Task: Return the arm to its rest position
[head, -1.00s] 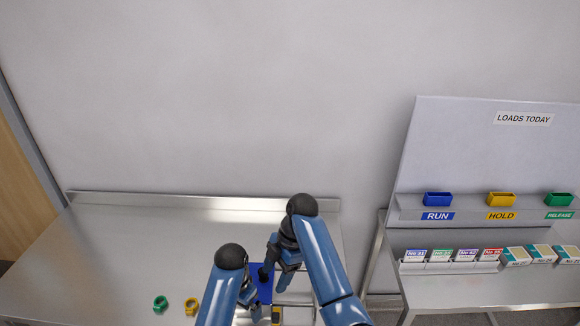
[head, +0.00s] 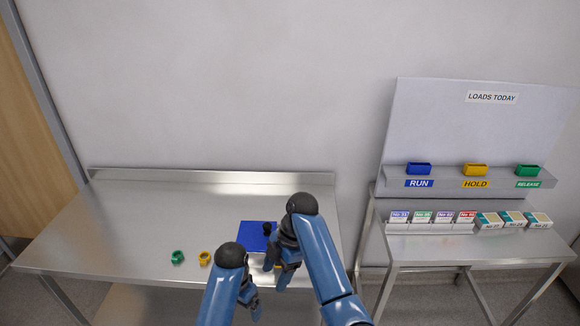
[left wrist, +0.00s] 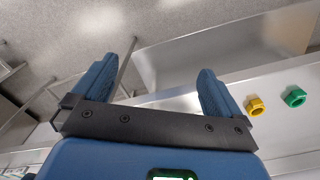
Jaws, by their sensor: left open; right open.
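My left gripper (head: 250,303) is the lower one in the head view, in front of the steel table's front part. In the left wrist view, its two blue fingers (left wrist: 160,75) stand wide apart with nothing between them.

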